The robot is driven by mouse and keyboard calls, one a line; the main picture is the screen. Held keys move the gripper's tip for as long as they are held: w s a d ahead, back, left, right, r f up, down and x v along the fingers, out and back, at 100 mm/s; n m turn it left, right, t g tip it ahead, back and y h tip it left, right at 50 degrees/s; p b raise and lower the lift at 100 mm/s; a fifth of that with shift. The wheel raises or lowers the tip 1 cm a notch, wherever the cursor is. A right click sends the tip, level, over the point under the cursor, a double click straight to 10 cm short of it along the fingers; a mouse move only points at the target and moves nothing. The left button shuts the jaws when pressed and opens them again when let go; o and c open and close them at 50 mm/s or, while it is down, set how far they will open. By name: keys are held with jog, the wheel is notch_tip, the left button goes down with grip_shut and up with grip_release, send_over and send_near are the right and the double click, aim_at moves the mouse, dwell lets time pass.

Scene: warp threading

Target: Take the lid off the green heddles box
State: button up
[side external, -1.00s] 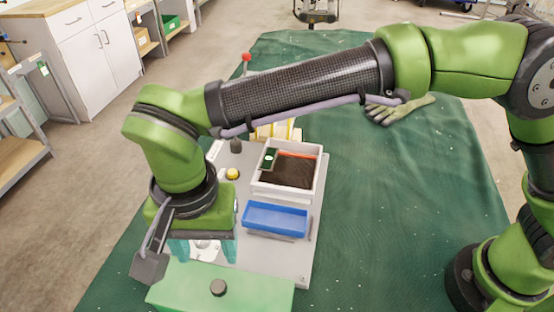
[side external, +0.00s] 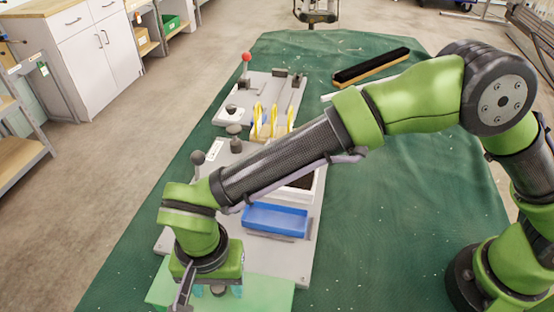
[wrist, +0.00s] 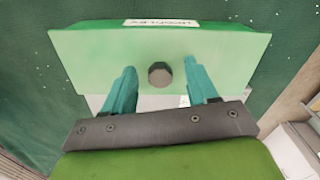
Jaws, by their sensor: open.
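The green heddles box, its flat light-green lid (wrist: 95,60) on top, fills the upper part of the wrist view. A small label (wrist: 160,23) shows at its far edge. A dark round knob (wrist: 160,74) stands in the middle of the lid. In the side external view the lid (side external: 270,292) is at the front edge of the picture, with the knob (side external: 218,290) partly hidden. My gripper (wrist: 161,68) is open, its two teal fingers on either side of the knob with gaps between. I cannot tell whether the fingertips reach down to knob height.
A blue tray (side external: 275,219) and a white bin (side external: 318,190) stand just behind the box on a grey plate (side external: 295,262). A grey-knobbed lever (side external: 198,158) and yellow pieces (side external: 273,122) stand nearby. The green cloth (side external: 400,230) to the right is clear.

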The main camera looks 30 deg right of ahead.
grip_shut()
jog(key=shift+r, duration=0.1)
